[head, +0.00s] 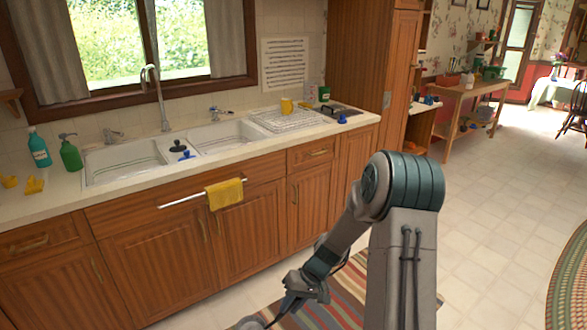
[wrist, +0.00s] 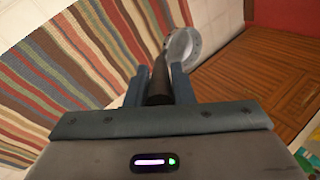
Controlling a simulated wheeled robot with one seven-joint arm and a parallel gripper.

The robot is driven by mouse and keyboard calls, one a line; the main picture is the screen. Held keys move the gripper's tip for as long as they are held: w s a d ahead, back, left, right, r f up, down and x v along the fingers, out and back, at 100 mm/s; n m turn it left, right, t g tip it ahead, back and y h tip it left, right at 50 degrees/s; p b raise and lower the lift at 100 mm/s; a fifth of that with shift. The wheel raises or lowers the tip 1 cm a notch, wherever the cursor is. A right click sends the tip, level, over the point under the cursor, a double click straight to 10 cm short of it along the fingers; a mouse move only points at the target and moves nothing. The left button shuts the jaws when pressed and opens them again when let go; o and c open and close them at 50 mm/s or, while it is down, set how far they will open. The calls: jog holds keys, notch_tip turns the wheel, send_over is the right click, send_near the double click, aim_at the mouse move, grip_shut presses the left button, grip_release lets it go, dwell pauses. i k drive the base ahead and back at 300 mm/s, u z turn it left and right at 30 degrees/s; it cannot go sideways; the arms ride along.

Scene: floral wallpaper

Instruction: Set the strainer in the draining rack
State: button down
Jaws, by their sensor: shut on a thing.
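The strainer (wrist: 183,46) shows in the wrist view as a round pale head on a dark handle (wrist: 159,82). My gripper (wrist: 157,84) is shut on the handle, with a blue finger on each side. In the head view my gripper (head: 292,299) hangs low in front of the cabinets, above the floor. The strainer's head (head: 250,323) is cut by the bottom edge there. The white draining rack (head: 272,123) stands on the counter right of the sink, well above and beyond my gripper.
A yellow mug (head: 287,106) stands at the rack, with a green container (head: 323,93) behind and a blue item (head: 342,119) to the right. The double sink (head: 125,160) is left of the rack. A towel bar (head: 180,200) juts out below the sink. A striped rug (head: 345,290) lies below.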

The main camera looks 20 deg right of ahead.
aim_at(285, 117)
jog(key=z, duration=0.7)
jog(key=i, duration=0.8)
jog(key=z, duration=0.75)
jog(key=i, duration=1.25)
jog(key=u, duration=1)
jog(key=i, duration=0.65)
jog(key=u, duration=0.75)
